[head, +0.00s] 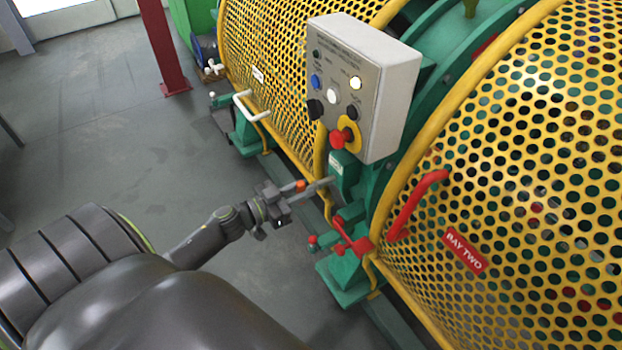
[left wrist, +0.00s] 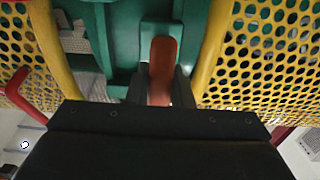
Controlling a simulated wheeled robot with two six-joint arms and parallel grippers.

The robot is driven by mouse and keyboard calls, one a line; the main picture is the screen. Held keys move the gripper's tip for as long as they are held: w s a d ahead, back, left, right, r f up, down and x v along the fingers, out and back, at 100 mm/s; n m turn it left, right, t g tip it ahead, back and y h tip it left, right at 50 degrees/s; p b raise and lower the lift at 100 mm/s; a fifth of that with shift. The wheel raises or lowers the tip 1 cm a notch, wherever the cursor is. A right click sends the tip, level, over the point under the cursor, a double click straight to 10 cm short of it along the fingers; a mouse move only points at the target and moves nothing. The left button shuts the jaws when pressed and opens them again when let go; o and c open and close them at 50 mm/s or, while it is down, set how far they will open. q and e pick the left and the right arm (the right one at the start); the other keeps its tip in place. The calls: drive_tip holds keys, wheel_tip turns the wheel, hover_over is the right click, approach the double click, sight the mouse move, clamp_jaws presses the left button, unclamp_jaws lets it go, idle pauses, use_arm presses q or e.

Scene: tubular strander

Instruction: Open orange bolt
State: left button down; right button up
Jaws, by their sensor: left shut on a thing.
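The orange bolt shows in the left wrist view as a flat orange-brown bar (left wrist: 163,62) against a green bracket (left wrist: 150,30). It runs down between the two dark fingers of my left gripper (left wrist: 160,84), which is shut on it. In the head view the left gripper (head: 292,197) reaches in below the grey control box, and only a small orange end (head: 300,185) shows beside the fingers. The rest of the bolt is hidden there by the gripper. My right gripper is in neither view.
A grey control box (head: 390,105) with buttons and a red knob juts out above the gripper. Yellow mesh guards (head: 500,190) stand on both sides. A red handle (head: 418,205) and red latch (head: 350,240) are to the right.

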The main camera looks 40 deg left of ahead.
use_arm(q)
drive_tip(key=c, duration=1.3)
unclamp_jaws()
drive_tip(key=shift+b+v, duration=0.3)
drive_tip(key=shift+v, duration=8.45)
